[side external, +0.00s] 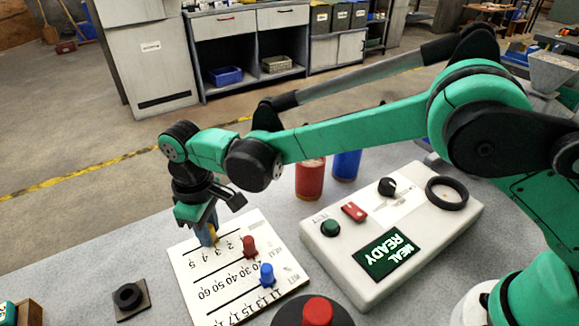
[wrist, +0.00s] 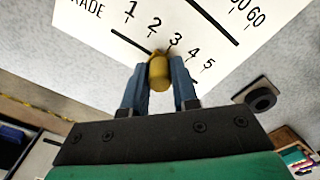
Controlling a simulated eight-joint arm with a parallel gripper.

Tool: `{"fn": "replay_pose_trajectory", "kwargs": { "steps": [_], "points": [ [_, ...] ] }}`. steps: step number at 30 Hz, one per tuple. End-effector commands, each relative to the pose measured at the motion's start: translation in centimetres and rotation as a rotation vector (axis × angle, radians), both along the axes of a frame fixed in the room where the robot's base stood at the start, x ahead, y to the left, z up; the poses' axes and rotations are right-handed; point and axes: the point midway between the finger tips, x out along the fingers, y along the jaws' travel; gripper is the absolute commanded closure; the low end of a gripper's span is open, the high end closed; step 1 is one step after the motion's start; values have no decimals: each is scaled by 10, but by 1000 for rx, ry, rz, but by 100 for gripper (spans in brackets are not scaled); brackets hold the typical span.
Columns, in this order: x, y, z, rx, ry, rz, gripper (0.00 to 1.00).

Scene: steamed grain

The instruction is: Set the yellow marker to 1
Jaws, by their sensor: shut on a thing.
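The yellow marker (wrist: 159,74) is a small rounded knob on the GRADE scale of a white board (side external: 182,268). In the wrist view it stands by the numbers 2 and 3, nearest the 3; its foot is partly hidden, so its exact mark is unclear. The 1 (wrist: 130,9) lies up and left of it in that view. My gripper (wrist: 160,88) has its two blue fingers shut on the marker, one on each side. In the side view my gripper (side external: 208,232) points down at the board's far left part and mostly covers the marker.
Red (side external: 249,246) and blue (side external: 267,274) markers stand on the same board. A white console (side external: 400,262) with a MEAL READY screen is at the right, with red and blue cylinders behind. A black knob (side external: 128,296) is at the left, a red button (side external: 318,311) in front.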

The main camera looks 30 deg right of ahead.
Motion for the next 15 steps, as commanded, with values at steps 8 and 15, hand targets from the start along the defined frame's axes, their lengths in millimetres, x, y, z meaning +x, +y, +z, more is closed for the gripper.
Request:
{"fn": "replay_pose_trajectory", "kwargs": {
  "steps": [8,15],
  "points": [
    [0,0,1,0,0,0,100],
    [2,-35,1,-1,0,-5,100]
  ]
}}
